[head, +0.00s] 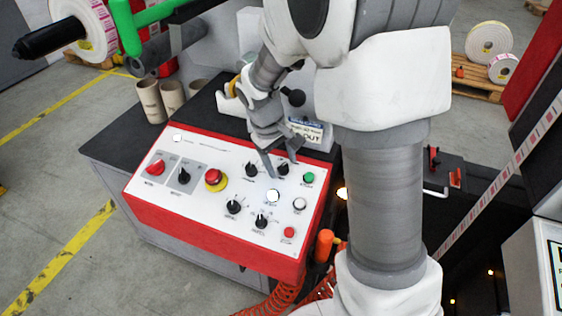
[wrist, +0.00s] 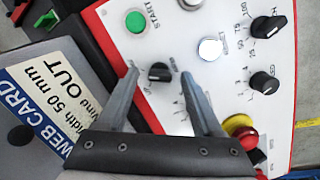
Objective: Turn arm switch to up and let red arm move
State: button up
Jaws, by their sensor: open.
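The control panel (head: 140,195) is white with a red border and carries several black knobs and coloured buttons. My gripper (head: 282,166) is over its upper right part, fingers pointing down at the panel. In the wrist view a small black rotary switch (wrist: 160,72) lies between the two fingertips of my gripper (wrist: 160,80); the fingers are spread on either side with gaps, apparently not touching it. The same switch (head: 283,169) is near the green button in the head view. Its labels are too small to read, so I cannot tell which is the arm switch. No red arm is clearly identifiable.
A green start button (wrist: 136,21) and a lit white button (wrist: 210,49) are near the fingers. A red emergency button (head: 214,177) is further left. A grey box with a web card label (wrist: 45,95) stands close beside the gripper. Cardboard cores (head: 151,100) stand behind.

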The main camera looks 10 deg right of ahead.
grip_shut()
